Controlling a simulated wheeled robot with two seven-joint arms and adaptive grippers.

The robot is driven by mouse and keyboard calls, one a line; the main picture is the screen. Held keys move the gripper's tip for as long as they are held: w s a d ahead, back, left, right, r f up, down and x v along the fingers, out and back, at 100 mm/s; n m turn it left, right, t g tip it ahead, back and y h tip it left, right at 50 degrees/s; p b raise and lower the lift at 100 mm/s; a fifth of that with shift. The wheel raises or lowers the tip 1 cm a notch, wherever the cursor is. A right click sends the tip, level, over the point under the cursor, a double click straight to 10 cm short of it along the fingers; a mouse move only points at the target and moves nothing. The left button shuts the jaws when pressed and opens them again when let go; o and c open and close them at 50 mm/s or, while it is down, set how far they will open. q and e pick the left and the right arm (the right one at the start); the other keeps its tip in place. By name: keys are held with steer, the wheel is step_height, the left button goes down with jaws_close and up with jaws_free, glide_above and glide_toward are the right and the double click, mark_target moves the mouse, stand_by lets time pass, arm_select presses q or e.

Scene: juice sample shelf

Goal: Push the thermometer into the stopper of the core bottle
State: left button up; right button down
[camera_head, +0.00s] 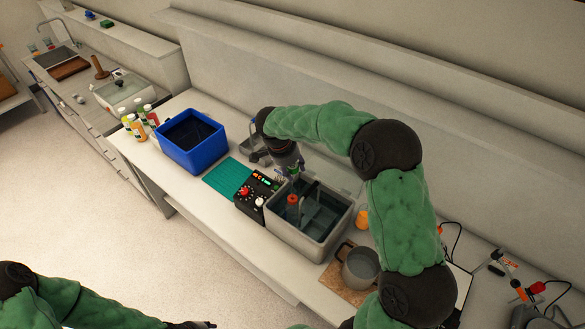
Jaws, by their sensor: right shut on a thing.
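A grey water bath (328,238) stands on the bench with dark liquid in it. A red-orange stopper (292,199) shows inside its left part, apparently on the core bottle, whose body is hard to make out. My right gripper (291,175) reaches down at the back left edge of the bath, just above and behind the stopper. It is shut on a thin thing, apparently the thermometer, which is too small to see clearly. Whether it touches the stopper I cannot tell. My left gripper (196,324) is at the bottom edge, mostly cut off, far from the bath.
A black control box (257,190) adjoins the bath, with a green mat (230,175) and a blue crate (190,142) farther left. Several juice bottles (137,122) stand beyond. A grey pot (360,267) on a board and an orange item (361,217) are right of the bath.

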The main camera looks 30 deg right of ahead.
steer(key=shift+f+b, duration=3.15)
steer(key=shift+b, duration=0.1)
stand_by(0.3)
stand_by(0.7)
steer(key=shift+f+b, duration=3.2)
steer(key=shift+b, duration=0.2)
stand_by(0.3)
